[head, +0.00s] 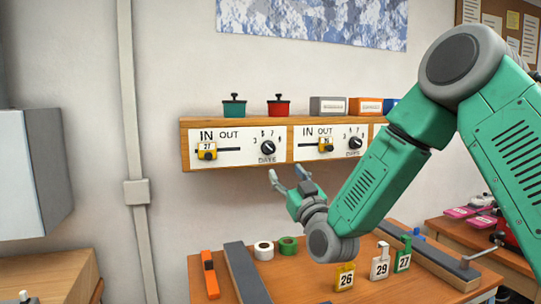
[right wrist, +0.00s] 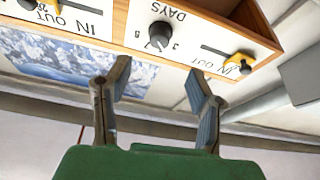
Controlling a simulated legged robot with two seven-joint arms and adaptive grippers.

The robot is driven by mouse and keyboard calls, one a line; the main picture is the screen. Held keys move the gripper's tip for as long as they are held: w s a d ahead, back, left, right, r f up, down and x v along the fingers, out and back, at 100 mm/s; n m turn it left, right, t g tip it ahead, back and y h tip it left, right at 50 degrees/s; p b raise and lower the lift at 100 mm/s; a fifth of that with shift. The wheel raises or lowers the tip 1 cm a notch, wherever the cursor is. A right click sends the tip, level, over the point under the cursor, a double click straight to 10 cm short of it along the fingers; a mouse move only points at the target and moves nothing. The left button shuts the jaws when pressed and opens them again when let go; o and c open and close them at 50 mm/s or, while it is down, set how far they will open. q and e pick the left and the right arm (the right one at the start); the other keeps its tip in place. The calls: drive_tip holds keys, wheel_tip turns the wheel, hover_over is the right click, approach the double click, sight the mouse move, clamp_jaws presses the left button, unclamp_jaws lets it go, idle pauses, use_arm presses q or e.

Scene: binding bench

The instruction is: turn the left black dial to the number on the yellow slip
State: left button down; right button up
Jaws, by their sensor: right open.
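The left black dial (head: 268,147) sits on the left white panel of the wooden wall box, above the word DAYS. A 3 shows at its left; the other marks and its exact setting are too small to read surely. It also shows upside down in the right wrist view (right wrist: 160,35). My right gripper (head: 288,176) is open and empty, below and in front of this dial, apart from it. In the right wrist view its two fingers (right wrist: 160,80) point toward the panel. A small yellow slip (head: 512,20) hangs on the cork board; its writing is unreadable. My left gripper is out of view.
A second dial (head: 355,142) is on the right panel. Yellow sliders (head: 207,151) ride in the IN/OUT slots. Green (head: 234,106) and red (head: 278,106) pots stand on the box. The table (head: 300,285) below holds tape rolls and numbered tags, including yellow 26 (head: 344,276).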

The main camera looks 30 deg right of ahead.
sight(271, 151)
drive_tip(key=p+x, duration=0.1)
drive_tip(key=x, duration=1)
drive_tip(key=shift+w+d, duration=0.1)
drive_tip(key=shift+w, duration=0.05)
